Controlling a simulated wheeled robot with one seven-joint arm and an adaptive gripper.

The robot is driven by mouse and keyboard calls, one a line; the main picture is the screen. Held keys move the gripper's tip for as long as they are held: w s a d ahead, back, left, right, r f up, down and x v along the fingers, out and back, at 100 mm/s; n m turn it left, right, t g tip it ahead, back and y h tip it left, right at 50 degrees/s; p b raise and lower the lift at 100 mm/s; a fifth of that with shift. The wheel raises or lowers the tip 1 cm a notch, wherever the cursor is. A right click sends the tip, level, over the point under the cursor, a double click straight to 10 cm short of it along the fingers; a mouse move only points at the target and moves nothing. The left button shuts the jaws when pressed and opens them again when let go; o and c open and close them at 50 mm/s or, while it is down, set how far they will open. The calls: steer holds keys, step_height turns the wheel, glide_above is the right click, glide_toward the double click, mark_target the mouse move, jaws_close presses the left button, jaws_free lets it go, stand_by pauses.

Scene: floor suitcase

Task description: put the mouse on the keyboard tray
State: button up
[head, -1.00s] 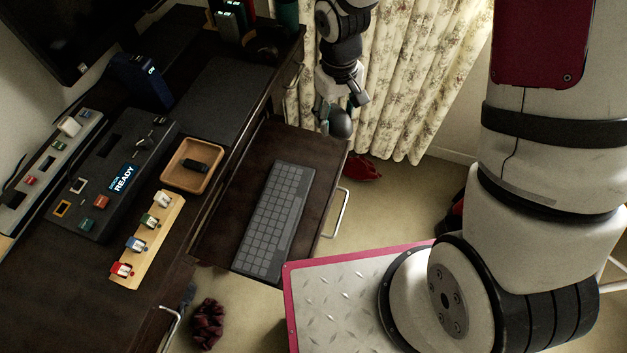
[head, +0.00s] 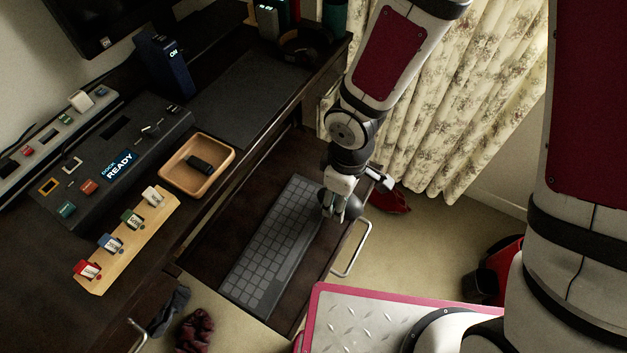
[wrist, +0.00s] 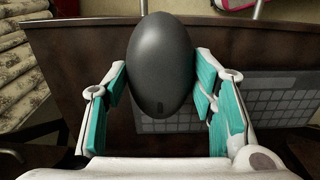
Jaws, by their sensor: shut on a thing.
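My gripper (head: 338,208) points down over the right side of the pulled-out keyboard tray (head: 218,222), beside the far end of the grey keyboard (head: 270,250). In the wrist view, my gripper (wrist: 160,85) is shut on the dark grey oval mouse (wrist: 160,65), with teal pads on either side of it. The tray's dark surface (wrist: 80,60) shows below the mouse, and part of the keyboard (wrist: 270,95) lies behind and to the right. In the head view the mouse is mostly hidden by the gripper. I cannot tell whether it touches the tray.
The desk holds a wooden dish (head: 228,160) with a small black item, a black console (head: 110,160) and a wooden strip of switches (head: 135,235). A metal handle (head: 355,250) sticks out from the tray's front. Floral curtains (head: 440,120) hang behind the arm.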

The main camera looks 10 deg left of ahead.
steer(key=w+a, duration=0.1)
steer(key=w, duration=0.3)
steer(key=w+a+f, duration=0.1)
steer(key=w, duration=0.8)
steer(key=shift+w+a+f, duration=0.15)
steer(key=shift+w+a, duration=0.1)
steer(key=shift+a, duration=0.15)
steer(key=shift+w+f+b, duration=0.1)
steer(key=shift+f+b, duration=0.5)
steer(key=shift+f, duration=1.15)
steer(key=shift+f, duration=0.2)
steer(key=o, duration=1.1)
steer(key=shift+o, duration=0.2)
steer(key=shift+r, duration=0.1)
step_height(320, 180, up, 12)
steer(key=p, duration=0.2)
steer(key=shift+r, duration=0.15)
